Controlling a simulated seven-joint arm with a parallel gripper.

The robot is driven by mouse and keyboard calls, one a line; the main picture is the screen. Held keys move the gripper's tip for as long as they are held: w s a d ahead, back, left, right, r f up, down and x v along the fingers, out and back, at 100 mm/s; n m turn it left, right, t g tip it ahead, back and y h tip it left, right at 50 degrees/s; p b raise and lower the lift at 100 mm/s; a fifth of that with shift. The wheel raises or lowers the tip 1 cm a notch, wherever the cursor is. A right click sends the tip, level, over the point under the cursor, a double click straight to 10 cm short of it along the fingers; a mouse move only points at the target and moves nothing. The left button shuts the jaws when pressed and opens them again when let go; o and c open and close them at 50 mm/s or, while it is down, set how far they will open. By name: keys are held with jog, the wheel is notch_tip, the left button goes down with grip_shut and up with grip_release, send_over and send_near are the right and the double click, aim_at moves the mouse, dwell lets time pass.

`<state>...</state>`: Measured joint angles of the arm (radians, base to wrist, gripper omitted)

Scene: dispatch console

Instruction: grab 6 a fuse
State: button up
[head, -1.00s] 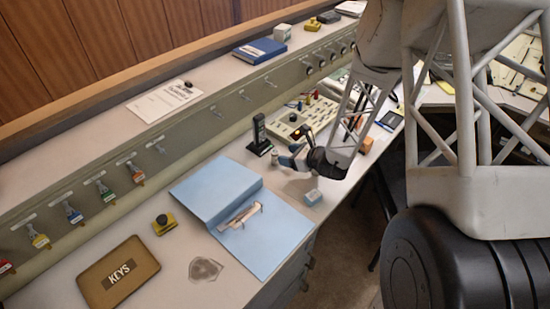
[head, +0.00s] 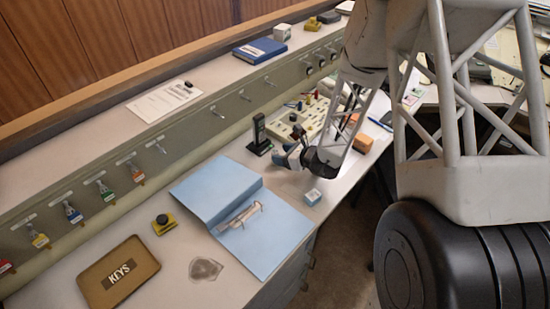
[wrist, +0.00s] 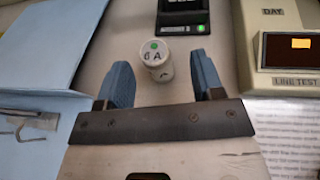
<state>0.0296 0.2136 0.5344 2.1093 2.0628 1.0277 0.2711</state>
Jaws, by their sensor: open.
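A small white cylindrical fuse (wrist: 157,62) with a green dot and a "6 A" marking stands upright on the desk in the wrist view. My gripper (wrist: 160,66) is open, with its blue fingers apart to the left and right of the fuse. The fuse shows in the gap between the fingertips, and neither finger visibly touches it. In the head view my gripper (head: 284,157) is low over the desk near the black handset stand. There the fuse is mostly hidden or too small to make out.
A black handset in its stand (head: 259,136) is just beyond the fuse. A beige panel (wrist: 292,50) with a display is at right. An open blue binder (head: 215,190) lies at left.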

jog(key=shift+s+x, duration=0.2)
jog(key=shift+x, duration=2.55)
jog(key=c, duration=1)
jog(key=shift+r, duration=0.2)
